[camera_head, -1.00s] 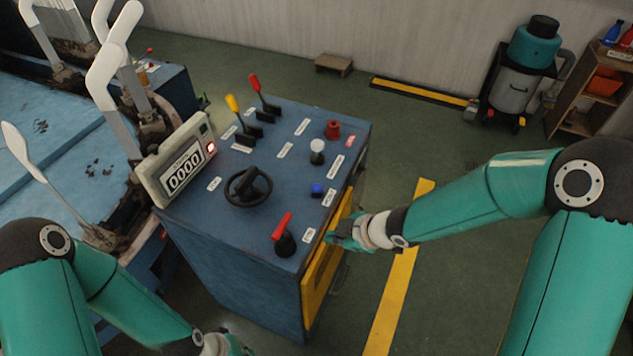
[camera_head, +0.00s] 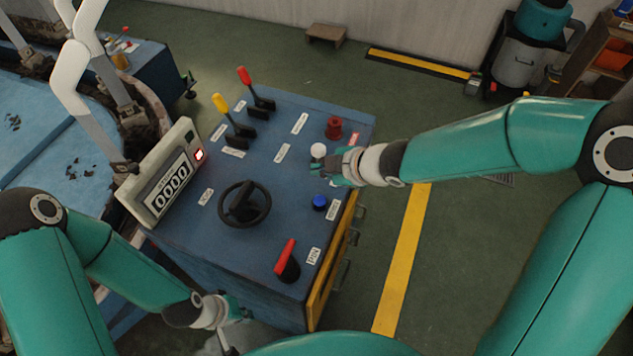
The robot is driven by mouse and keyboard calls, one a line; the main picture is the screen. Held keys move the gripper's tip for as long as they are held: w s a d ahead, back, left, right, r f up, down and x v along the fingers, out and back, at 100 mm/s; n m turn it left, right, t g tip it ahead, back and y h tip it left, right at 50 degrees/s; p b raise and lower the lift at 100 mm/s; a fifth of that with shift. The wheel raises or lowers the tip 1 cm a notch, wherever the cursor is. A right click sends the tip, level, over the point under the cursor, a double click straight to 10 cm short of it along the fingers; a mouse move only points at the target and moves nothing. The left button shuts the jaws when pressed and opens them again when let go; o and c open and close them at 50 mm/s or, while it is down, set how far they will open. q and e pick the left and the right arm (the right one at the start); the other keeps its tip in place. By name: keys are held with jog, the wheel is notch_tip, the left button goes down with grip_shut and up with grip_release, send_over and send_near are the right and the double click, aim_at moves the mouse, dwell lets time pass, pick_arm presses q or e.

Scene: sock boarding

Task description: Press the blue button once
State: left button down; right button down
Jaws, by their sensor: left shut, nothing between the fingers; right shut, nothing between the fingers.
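The blue button (camera_head: 320,202) is a short round cap on the right part of the blue control box's top (camera_head: 285,225). My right gripper (camera_head: 318,169) is shut and empty, reaching in from the right over the box, a little beyond the blue button in the picture and apart from it. My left gripper (camera_head: 238,308) is shut and empty at the lower front side of the box, well away from the button.
A red button (camera_head: 333,128), a black handwheel (camera_head: 244,204), a red-handled switch (camera_head: 287,262), a yellow lever (camera_head: 223,106) and a red lever (camera_head: 246,78) stand on the box. Floor right of the box is clear.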

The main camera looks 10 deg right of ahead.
aim_at(322, 201)
notch_tip(322, 201, down, 8)
jog(key=b, duration=0.8)
jog(key=shift+s+d+f+b, duration=0.1)
jog(key=shift+s+b, duration=0.05)
jog(key=shift+b, duration=0.2)
jog(key=shift+f, duration=0.15)
jog(key=shift+f, duration=0.15)
dwell(1.0)
jog(key=shift+f+b, duration=0.2)
jog(key=shift+b, duration=0.2)
jog(key=shift+s+f+b, duration=0.1)
jog(key=shift+f+b, duration=0.55)
dwell(0.6)
jog(key=shift+r, duration=0.1)
jog(key=shift+r+p, duration=1)
jog(key=shift+p, duration=0.15)
